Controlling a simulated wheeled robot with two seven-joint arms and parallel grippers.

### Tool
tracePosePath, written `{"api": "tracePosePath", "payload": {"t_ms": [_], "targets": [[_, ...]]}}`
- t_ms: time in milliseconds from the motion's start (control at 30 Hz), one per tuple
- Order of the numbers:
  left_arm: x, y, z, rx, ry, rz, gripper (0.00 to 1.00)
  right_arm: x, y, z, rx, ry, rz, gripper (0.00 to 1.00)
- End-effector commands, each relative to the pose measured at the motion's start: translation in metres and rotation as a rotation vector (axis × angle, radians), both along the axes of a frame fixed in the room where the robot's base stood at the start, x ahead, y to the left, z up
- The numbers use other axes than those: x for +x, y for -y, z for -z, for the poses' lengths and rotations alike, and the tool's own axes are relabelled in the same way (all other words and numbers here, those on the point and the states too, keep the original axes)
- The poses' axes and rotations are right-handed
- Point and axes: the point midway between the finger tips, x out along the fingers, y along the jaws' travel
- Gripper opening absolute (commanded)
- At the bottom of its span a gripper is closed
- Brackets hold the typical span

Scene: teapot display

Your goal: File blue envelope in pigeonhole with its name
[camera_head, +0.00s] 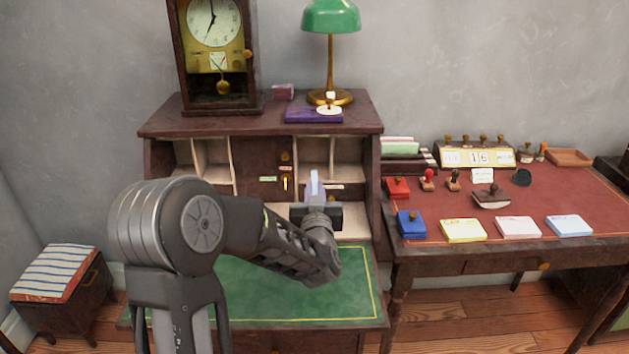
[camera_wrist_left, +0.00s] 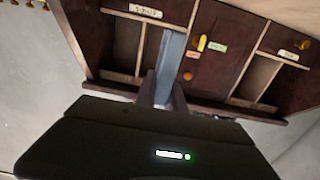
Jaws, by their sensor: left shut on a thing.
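My left gripper (camera_head: 316,200) is shut on a thin pale-blue envelope (camera_head: 314,184), which stands up from the fingers in front of the desk's pigeonholes. In the left wrist view, the envelope (camera_wrist_left: 170,58) is seen nearly edge-on between the fingers (camera_wrist_left: 163,92), reaching towards the cubby front. I cannot read a name on it, nor tell whether its tip is inside a compartment. The pigeonhole unit (camera_head: 262,154) has open compartments left and right of a central door. My right gripper is out of view.
A green writing surface (camera_head: 300,295) lies below my left arm. A clock (camera_head: 213,75), a purple book (camera_head: 300,115) and a green lamp (camera_head: 331,18) stand on top of the desk. A red-topped table (camera_head: 560,190) with stamps and coloured pads stands at the right.

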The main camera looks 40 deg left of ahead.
Motion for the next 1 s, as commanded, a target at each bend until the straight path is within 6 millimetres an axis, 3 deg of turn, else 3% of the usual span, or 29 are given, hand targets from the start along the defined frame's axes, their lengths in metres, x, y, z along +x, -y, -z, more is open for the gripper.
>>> {"api": "tracePosePath", "payload": {"t_ms": [533, 1000], "targets": [[0.004, -0.003, 0.0, 0.001, 0.001, 0.001, 0.0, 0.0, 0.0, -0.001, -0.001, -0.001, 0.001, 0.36], [0.032, -0.024, 0.0, 0.0, 0.0, 0.001, 0.0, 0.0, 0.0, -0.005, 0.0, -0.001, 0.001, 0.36]]}}
